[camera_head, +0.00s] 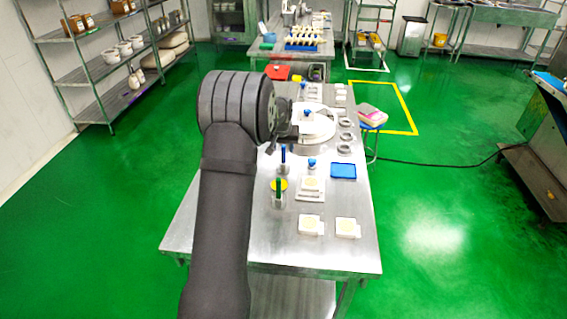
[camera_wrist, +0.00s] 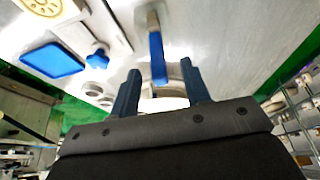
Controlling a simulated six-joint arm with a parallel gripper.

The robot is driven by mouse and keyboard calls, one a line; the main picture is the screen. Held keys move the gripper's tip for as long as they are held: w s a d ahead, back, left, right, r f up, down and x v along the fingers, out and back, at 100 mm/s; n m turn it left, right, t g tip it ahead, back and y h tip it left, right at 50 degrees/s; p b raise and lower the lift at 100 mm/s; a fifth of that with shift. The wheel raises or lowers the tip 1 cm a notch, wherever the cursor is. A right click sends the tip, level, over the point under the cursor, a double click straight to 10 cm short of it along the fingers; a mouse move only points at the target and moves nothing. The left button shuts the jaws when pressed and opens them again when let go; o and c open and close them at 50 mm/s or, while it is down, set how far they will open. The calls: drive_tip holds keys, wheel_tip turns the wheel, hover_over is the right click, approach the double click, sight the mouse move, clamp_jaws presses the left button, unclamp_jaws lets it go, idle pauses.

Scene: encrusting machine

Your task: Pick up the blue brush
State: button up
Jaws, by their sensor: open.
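The blue brush (camera_wrist: 157,58) shows in the wrist view as a blue handle with a metal neck. Its handle end lies between the two dark fingers of my gripper (camera_wrist: 160,70), with a visible gap to each finger. My gripper is open and does not visibly touch the handle. In the head view a narrow blue handle (camera_head: 283,155) stands on the steel table (camera_head: 255,235), just right of my arm. My wrist partly hides the gripper there.
A blue tray (camera_head: 343,170) and a blue-knobbed piece (camera_head: 311,164) are to the brush's right. White moulds (camera_head: 310,225) sit at the front; a white round plate (camera_head: 315,126) is behind. The table's front left is clear.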

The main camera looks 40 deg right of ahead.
sight(283, 158)
drive_tip(key=x, duration=0.3)
drive_tip(key=shift+f, duration=0.4)
drive_tip(key=shift+s, duration=0.1)
clamp_jaws()
drive_tip(key=shift+r, duration=0.15)
